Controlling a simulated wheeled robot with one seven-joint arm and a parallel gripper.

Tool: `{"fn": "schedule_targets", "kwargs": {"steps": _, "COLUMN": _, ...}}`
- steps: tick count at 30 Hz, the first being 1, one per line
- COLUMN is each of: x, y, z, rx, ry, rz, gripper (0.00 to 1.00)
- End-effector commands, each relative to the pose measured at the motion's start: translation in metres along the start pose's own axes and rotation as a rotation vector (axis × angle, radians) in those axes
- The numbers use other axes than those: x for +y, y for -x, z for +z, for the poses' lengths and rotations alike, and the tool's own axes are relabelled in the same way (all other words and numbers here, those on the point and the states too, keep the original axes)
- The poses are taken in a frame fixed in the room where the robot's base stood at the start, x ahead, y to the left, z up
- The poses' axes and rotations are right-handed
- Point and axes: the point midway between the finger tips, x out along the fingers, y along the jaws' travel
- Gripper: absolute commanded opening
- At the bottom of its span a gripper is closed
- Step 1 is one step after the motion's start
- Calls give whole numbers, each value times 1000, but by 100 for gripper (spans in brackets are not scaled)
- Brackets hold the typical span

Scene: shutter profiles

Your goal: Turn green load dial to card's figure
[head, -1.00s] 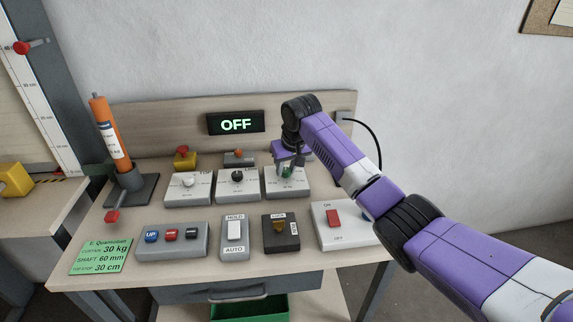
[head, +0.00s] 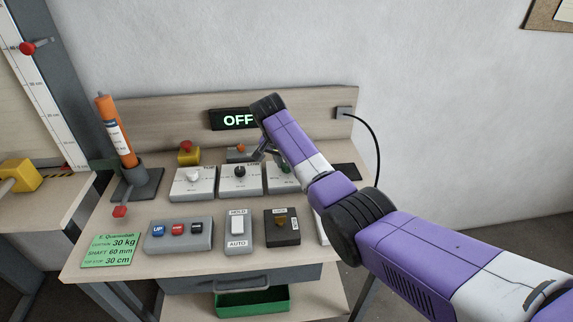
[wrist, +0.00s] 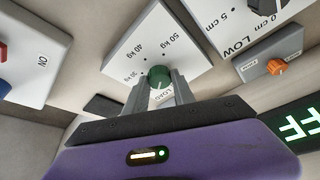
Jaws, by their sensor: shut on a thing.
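The green load dial (wrist: 158,77) sits on a pale box panel (wrist: 140,42) with marks for 30, 40 and 50 kg and the word LOAD. My gripper (wrist: 159,84) is shut on the dial, with one finger on each side. In the head view the dial's panel (head: 280,183) is largely hidden behind my arm. I cannot read surely which mark the dial points to. The green card (head: 110,250) lies at the bench's front left and reads curtain 30 kg, shaft 60 mm, top stop 30 cm.
Beside the load panel is a box with a black dial (head: 239,171), then one with a white dial (head: 193,177). In front are the coloured buttons (head: 178,230), the hold/auto switch (head: 237,226) and the lock box (head: 282,227). The display (head: 232,119) reads OFF, partly covered.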

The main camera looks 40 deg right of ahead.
Motion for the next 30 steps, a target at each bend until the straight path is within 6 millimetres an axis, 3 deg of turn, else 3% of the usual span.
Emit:
{"fn": "schedule_targets", "kwargs": {"steps": 23, "x": -1, "y": 1, "z": -1, "rx": 2, "ry": -89, "rz": 35, "gripper": 0}}
{"fn": "schedule_targets", "kwargs": {"steps": 24, "x": -1, "y": 1, "z": -1, "rx": 2, "ry": -89, "rz": 34, "gripper": 38}}
{"fn": "schedule_targets", "kwargs": {"steps": 26, "x": -1, "y": 1, "z": -1, "rx": 2, "ry": -89, "rz": 35, "gripper": 50}}
{"fn": "schedule_targets", "kwargs": {"steps": 30, "x": -1, "y": 0, "z": -1, "rx": 1, "ry": -88, "rz": 35, "gripper": 52}}
